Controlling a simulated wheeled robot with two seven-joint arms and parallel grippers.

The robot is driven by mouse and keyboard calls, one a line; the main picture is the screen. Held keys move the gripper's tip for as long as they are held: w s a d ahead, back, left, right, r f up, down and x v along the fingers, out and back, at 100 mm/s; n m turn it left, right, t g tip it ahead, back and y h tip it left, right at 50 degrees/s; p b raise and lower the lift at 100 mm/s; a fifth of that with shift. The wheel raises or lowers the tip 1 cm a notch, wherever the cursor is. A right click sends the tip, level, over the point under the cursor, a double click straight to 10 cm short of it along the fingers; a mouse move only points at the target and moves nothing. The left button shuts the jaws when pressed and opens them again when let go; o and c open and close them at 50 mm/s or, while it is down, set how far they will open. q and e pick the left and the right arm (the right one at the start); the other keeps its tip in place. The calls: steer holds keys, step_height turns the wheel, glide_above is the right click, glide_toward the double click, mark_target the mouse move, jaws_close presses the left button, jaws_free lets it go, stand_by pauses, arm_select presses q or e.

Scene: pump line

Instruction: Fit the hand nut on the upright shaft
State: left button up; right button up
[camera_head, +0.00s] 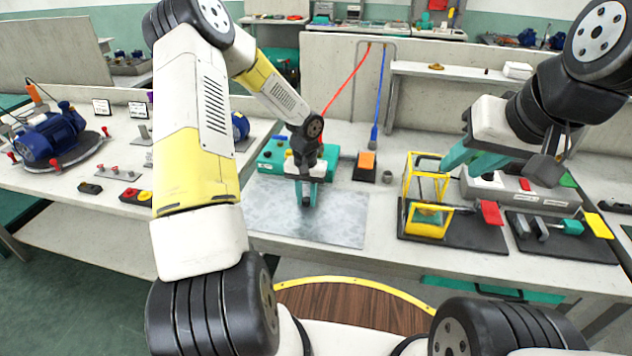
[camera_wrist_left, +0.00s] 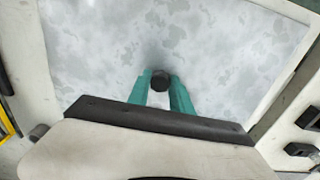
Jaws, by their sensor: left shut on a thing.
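My left gripper (camera_head: 306,200) points down over the mottled grey sheet (camera_head: 345,225) on the bench. In the left wrist view its teal fingers (camera_wrist_left: 161,85) are shut on a dark round piece (camera_wrist_left: 161,79) at their tips. I cannot tell whether this piece is the hand nut or a shaft end. A small grey cylinder (camera_head: 333,199) stands right of the gripper; it also shows in the left wrist view (camera_wrist_left: 39,131). My right gripper (camera_head: 464,168) has its teal fingers apart, beside a yellow frame and above a grey box. I cannot make out the upright shaft for certain.
The yellow frame (camera_head: 406,190) stands on a black mat near a red tag (camera_head: 490,212). The grey box (camera_head: 530,197) is at right. A teal case (camera_head: 272,158) lies behind the left gripper. A blue pump (camera_head: 48,138) sits at far left. The sheet's front part is clear.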

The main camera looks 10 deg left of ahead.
arm_select(q)
steer(key=shift+r, duration=2.25)
